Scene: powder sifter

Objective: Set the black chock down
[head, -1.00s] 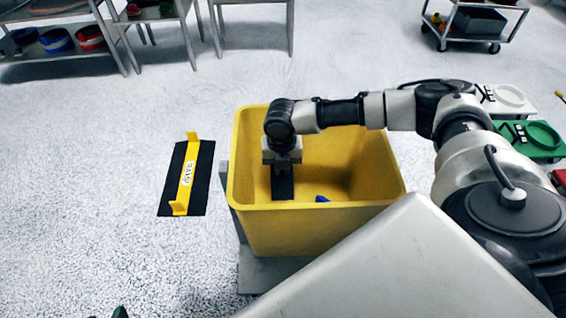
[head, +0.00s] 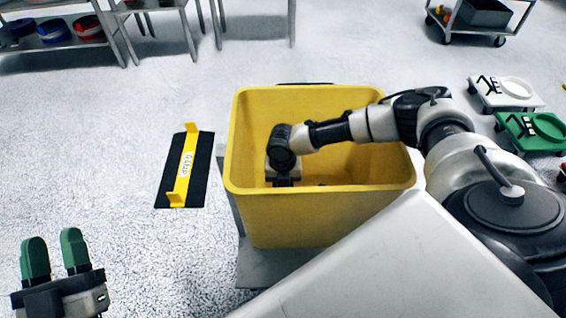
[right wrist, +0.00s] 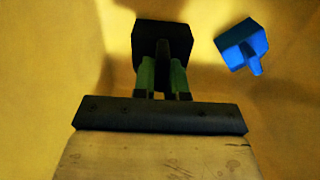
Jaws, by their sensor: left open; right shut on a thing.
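The black chock (right wrist: 163,32) is between the green fingertips of my right gripper (right wrist: 162,78) in the right wrist view, which is shut on it. My right arm reaches down into the yellow bin (head: 320,217), and the gripper (head: 284,181) is low inside it, near the left wall. The bin's front wall hides the chock in the head view. I cannot tell whether the chock touches the bin floor. My left gripper (head: 54,258) is open and empty at the lower left of the head view, its two green fingers apart.
A blue chock (right wrist: 241,44) lies in the bin to the right of the black one. A black mat with a yellow bracket (head: 184,168) lies on the floor left of the bin. White (head: 506,92) and green (head: 530,132) dollies stand at the right. Shelves stand behind.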

